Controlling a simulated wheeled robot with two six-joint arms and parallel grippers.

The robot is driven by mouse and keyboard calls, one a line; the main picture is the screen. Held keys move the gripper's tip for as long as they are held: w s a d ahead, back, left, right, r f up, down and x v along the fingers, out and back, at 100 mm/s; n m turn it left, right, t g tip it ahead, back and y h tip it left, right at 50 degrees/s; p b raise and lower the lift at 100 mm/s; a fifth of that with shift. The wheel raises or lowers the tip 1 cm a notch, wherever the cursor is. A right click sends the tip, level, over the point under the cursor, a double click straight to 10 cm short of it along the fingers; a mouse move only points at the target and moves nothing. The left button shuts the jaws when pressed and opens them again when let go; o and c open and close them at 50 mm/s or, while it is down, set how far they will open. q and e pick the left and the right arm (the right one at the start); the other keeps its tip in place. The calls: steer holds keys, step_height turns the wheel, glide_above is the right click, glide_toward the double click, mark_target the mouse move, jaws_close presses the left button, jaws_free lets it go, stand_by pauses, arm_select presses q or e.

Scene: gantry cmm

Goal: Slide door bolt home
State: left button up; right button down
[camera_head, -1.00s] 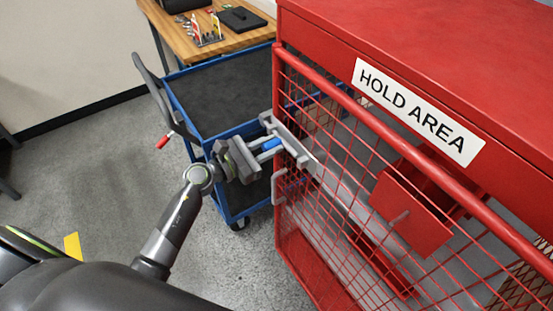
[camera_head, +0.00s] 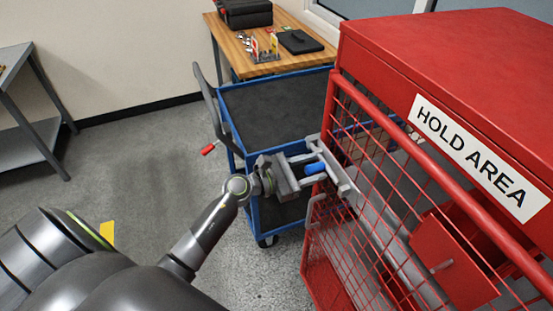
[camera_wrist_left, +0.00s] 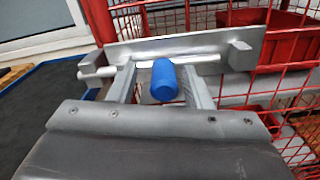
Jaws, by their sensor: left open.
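The door bolt is a grey metal plate (camera_wrist_left: 190,45) with a rod and a blue knob (camera_wrist_left: 164,80), on the red mesh door (camera_head: 375,215). The blue knob also shows in the head view (camera_head: 315,168). The rod's left end (camera_wrist_left: 97,72) sticks out past the plate in the wrist view; I cannot tell whether it sits in a keeper. My left gripper (camera_head: 318,170) is open at the bolt. In the wrist view its two fingers (camera_wrist_left: 160,88) stand on either side of the knob, with a gap on the left. My right gripper is not in view.
A red cabinet marked HOLD AREA (camera_head: 478,155) fills the right. A blue cart (camera_head: 270,105) stands close behind the gripper, with a wooden bench (camera_head: 262,65) beyond. A grey pull handle (camera_head: 308,212) is below the bolt. A grey table (camera_head: 35,140) is far left; open floor lies between.

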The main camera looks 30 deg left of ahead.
arm_select(q)
steer(key=b+v, duration=0.8)
steer(key=v, duration=0.9)
steer(key=shift+a, duration=0.25)
steer(key=shift+s+f, duration=0.1)
steer(key=shift+f, duration=0.1)
